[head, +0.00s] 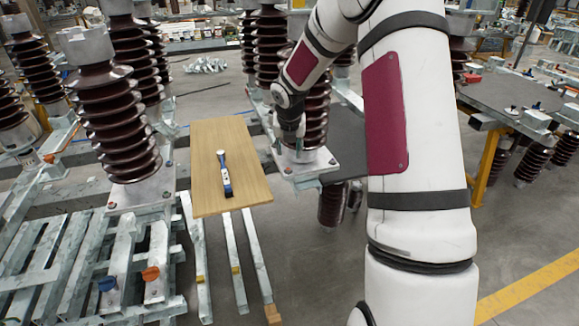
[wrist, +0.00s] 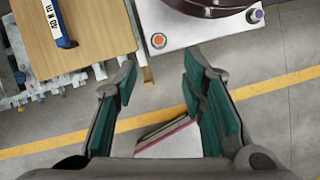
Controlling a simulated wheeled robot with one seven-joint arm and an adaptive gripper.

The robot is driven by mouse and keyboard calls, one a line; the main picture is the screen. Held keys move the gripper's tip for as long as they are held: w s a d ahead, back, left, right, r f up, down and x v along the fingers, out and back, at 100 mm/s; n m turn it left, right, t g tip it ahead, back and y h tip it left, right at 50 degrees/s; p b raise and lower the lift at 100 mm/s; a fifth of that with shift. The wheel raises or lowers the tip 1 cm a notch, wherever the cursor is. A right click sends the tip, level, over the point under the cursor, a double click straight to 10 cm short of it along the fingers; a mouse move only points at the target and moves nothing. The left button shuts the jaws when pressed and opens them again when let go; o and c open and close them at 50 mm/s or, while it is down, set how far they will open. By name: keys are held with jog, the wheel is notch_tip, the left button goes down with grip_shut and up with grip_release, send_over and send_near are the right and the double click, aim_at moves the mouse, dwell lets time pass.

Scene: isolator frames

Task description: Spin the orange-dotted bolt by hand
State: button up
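The orange-dotted bolt (wrist: 158,40) sits at the corner of a pale metal flange plate (wrist: 190,28) in the wrist view, on the side near the wooden board. In the head view a small reddish bolt (head: 287,170) shows at the left front corner of the plate (head: 312,170); its dot is too small to be sure of. My gripper (wrist: 157,80) is open and empty, its two green-padded fingers apart. The bolt appears just beyond the gap between the fingertips, not between them. In the head view my gripper (head: 292,128) hangs above the plate, beside the brown insulator.
A purple-dotted bolt (wrist: 255,15) is at another plate corner. The brown ribbed insulator (head: 316,115) rises from the plate. A wooden board (head: 205,150) with a blue-and-white tool (head: 225,178) lies left. Blue (head: 107,284) and orange (head: 151,273) caps sit on the lower left frame.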

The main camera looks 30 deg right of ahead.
aim_at(288, 169)
jog(key=x, duration=1)
jog(key=shift+w+f, duration=0.2)
jog(key=shift+f, duration=0.1)
jog(key=shift+c, duration=0.4)
grip_shut()
